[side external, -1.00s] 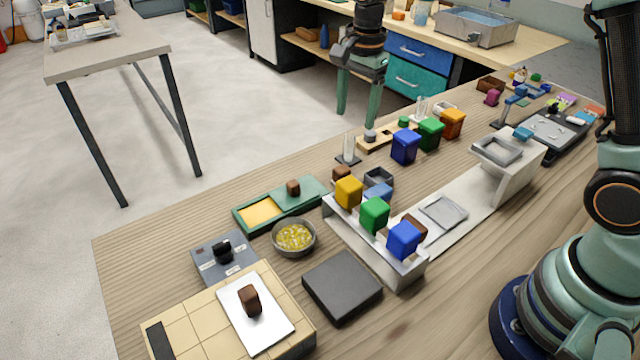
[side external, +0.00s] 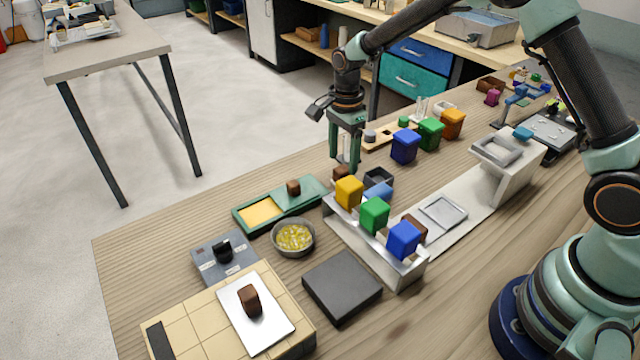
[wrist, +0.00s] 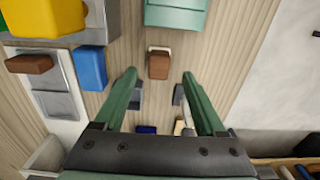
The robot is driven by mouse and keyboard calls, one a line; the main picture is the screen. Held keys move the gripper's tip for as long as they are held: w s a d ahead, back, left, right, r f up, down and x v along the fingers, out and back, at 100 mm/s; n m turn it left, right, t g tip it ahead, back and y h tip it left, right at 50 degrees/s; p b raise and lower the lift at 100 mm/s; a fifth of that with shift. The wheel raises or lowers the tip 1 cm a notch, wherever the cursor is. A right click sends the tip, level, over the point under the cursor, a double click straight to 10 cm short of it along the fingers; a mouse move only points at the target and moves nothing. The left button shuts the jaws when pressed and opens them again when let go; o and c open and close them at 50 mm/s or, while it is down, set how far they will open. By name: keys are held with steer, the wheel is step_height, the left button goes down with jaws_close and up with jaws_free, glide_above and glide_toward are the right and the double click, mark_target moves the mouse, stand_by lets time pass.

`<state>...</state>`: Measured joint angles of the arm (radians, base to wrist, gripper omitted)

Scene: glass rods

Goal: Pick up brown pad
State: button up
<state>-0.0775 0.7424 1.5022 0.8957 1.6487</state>
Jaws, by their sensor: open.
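Several small brown blocks are in view, and I cannot tell for sure which is the brown pad. One brown block (side external: 341,173) sits on the table behind the yellow block, partly hidden. In the wrist view a brown block (wrist: 158,65) with a pale edge lies just beyond and between my fingertips. My gripper (side external: 344,160) is open and empty, pointing down above the table close to that block. It also shows in the wrist view (wrist: 158,93), with the fingers apart.
Yellow (side external: 348,192), green (side external: 374,215) and blue (side external: 403,240) blocks stand on a metal rack beside my gripper. A green tray (side external: 312,195) and a bowl of yellow pieces (side external: 293,238) are to the left. Blue, green and orange blocks stand behind right.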

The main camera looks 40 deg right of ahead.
mark_target(342, 168)
step_height(342, 168, down, 4)
steer(key=shift+s+a+f, duration=0.1)
steer(key=shift+a+f, duration=0.05)
steer(key=shift+f, duration=0.05)
steer(key=shift+c, duration=0.3)
jaws_close()
steer(key=shift+r, duration=0.1)
step_height(342, 168, up, 20)
stand_by(0.4)
